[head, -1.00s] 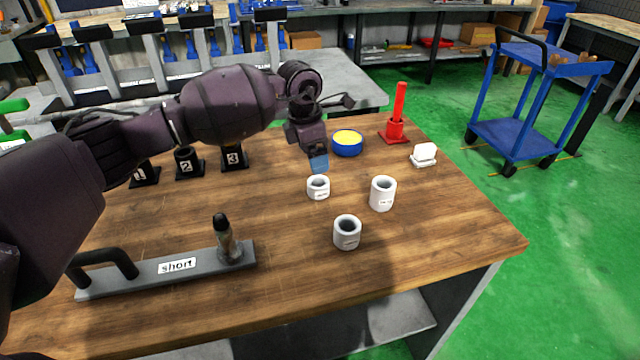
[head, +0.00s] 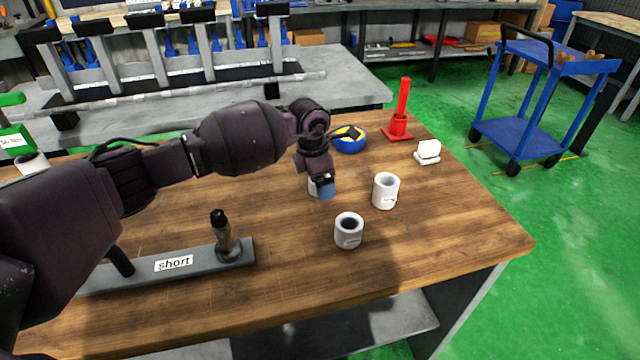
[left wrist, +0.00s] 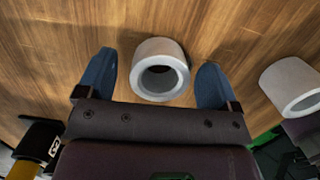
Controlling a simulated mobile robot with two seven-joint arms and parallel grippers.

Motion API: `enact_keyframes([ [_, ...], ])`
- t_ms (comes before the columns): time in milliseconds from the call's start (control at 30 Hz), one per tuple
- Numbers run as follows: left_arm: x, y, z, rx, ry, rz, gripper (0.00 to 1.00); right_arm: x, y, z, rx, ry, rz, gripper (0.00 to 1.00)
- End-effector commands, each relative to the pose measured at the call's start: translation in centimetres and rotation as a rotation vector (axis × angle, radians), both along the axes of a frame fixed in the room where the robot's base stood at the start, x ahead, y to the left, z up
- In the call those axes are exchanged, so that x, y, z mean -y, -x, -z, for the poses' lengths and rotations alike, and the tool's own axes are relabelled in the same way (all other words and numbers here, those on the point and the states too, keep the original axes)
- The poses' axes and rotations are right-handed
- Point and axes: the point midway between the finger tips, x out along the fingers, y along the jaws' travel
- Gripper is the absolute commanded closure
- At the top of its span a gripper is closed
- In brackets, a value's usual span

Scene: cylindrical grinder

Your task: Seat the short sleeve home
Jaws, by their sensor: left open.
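My left gripper (head: 326,189) is open and low over a white sleeve (head: 313,187), which it mostly hides in the head view. In the left wrist view this sleeve (left wrist: 158,48) stands between the two blue fingertips, with a gap on each side. A taller white sleeve (head: 386,192) stands to its right, and another white sleeve (head: 348,232) stands nearer the front. Their small labels are not readable. A grey bar fixture (head: 205,264) marked "short" lies at the front left, with an upright dark-tipped post (head: 222,238) that is bare. My right gripper is not in view.
Behind my gripper are a blue and yellow round tin (head: 350,143), a red post on a base (head: 400,120) and a small white block (head: 428,151). My left arm covers the table's left part. The wood between the fixture and the sleeves is clear.

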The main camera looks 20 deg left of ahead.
Motion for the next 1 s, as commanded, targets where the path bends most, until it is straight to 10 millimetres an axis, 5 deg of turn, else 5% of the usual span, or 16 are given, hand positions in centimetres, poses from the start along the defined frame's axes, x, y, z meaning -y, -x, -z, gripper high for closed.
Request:
enact_keyframes([
  [433,0.0,0.0,-0.1,0.001,0.000,0.000,0.73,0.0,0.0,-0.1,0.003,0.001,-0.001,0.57],
  [767,0.0,-0.1,-0.8,0.004,0.000,0.000,0.73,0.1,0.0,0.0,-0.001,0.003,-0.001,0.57],
  [1000,0.0,-0.1,-5.2,0.009,0.000,0.001,0.73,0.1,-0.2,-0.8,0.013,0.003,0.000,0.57],
])
